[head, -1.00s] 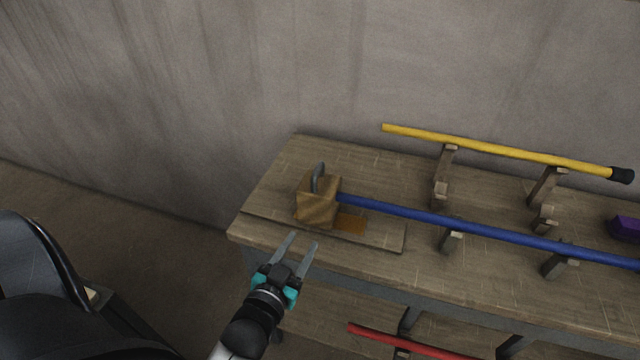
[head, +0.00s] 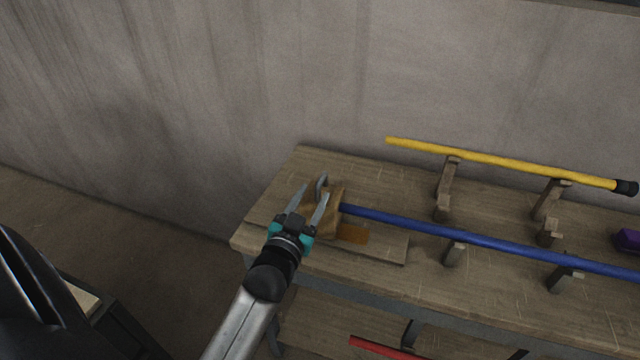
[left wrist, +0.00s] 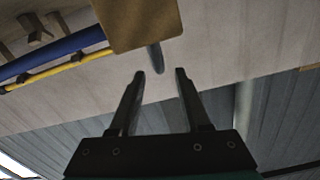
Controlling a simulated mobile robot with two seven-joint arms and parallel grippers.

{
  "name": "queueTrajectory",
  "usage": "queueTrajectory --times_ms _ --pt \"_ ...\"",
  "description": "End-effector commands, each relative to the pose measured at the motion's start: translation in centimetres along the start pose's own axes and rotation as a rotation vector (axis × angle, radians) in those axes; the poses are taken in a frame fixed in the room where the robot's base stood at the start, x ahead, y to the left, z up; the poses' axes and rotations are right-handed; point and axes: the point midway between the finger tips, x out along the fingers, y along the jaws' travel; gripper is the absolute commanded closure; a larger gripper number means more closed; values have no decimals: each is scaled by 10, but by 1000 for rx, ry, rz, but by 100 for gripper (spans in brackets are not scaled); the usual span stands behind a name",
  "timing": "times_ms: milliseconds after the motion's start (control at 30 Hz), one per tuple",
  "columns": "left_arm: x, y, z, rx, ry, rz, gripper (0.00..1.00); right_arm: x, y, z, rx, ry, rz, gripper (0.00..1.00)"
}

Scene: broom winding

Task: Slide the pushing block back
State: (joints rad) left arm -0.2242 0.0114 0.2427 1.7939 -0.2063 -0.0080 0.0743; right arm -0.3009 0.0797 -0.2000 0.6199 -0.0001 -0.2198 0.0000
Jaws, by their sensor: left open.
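The pushing block (head: 326,222) is a brown wooden block with a grey curved handle (head: 321,186) on top. It sits on a thin board (head: 388,249) at the left end of the bench, against the end of the blue pole (head: 450,229). My left gripper (head: 312,194) is open, its fingers overlapping the block and close to the handle in the head view. In the left wrist view the block (left wrist: 138,22) and handle (left wrist: 156,58) lie beyond the open, empty fingertips (left wrist: 159,73), with the handle lined up between them. My right gripper is not in view.
The blue pole rests on wooden supports (head: 455,254). A yellow pole (head: 500,164) lies on taller supports behind it. A purple object (head: 628,241) is at the right edge. A red pole (head: 380,348) lies on the lower shelf. A wall stands behind the bench (head: 350,168).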

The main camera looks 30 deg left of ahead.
Motion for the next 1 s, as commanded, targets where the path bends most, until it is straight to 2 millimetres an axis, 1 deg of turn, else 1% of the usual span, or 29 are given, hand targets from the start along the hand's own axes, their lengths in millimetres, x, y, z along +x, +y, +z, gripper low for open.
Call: queueTrajectory --times_ms 33,100,200,333,500,767,800,1000 --pt "10 0 -1 0 4 0 53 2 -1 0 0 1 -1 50" --pt "20 0 0 1 3 0 53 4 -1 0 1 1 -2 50" --pt "33 0 0 2 2 0 53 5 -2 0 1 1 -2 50" --pt "46 0 0 1 1 0 53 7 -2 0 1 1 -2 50" --pt "53 0 0 1 1 0 53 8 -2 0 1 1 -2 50" --pt "54 0 0 1 0 0 53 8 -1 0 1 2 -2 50" --pt "54 0 0 1 0 0 54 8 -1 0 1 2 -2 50" --pt "54 0 0 0 0 0 76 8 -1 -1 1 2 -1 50"
